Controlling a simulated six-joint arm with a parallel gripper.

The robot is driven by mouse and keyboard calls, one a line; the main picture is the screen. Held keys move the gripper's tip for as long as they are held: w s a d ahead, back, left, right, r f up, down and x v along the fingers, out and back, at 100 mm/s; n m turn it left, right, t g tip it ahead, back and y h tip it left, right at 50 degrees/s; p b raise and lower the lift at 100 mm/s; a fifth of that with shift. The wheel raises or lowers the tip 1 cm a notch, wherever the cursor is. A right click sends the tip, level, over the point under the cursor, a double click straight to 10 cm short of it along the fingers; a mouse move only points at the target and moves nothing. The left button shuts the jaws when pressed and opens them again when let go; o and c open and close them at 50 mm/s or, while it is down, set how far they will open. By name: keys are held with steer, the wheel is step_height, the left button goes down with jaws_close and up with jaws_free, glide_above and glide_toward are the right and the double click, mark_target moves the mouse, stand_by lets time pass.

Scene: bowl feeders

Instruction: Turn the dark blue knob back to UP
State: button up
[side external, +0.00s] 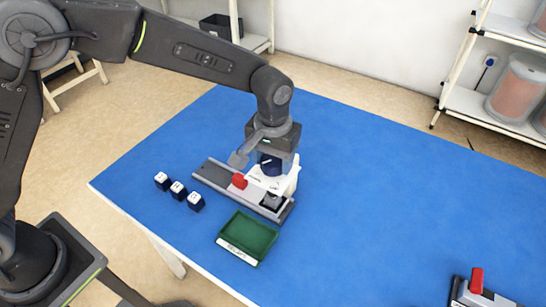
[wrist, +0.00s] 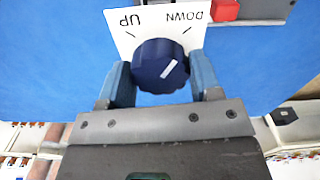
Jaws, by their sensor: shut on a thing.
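The dark blue knob (wrist: 160,65) is round with a ribbed rim and a white pointer line. It sits before a white plate (wrist: 125,40) lettered UP and DOWN, which reads upside down in the wrist view. The pointer line slants to the upper right, toward the DOWN mark. My gripper (wrist: 160,78) is shut on the knob, one blue-grey finger on each side. In the side external view the knob (side external: 270,164) shows under my gripper (side external: 270,158), on the white housing (side external: 285,182); its pointer is hard to read there.
A grey rail with a red block (side external: 239,181) runs beside the housing. A green tray (side external: 247,238) lies in front. Several dark blue, white-topped blocks (side external: 178,190) stand to the left. Another red-topped fixture (side external: 476,282) is at the lower right.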

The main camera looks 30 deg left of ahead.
mark_target(273, 159)
steer(key=n, duration=0.4)
steer(key=shift+n, duration=0.4)
steer(key=n, duration=0.3)
steer(key=shift+n, duration=0.3)
steer(key=n, duration=0.4)
steer(key=shift+n, duration=2.2)
steer(key=o, duration=0.9)
steer(key=shift+o, duration=0.2)
steer(key=shift+r, duration=0.1)
step_height(273, 159, up, 14)
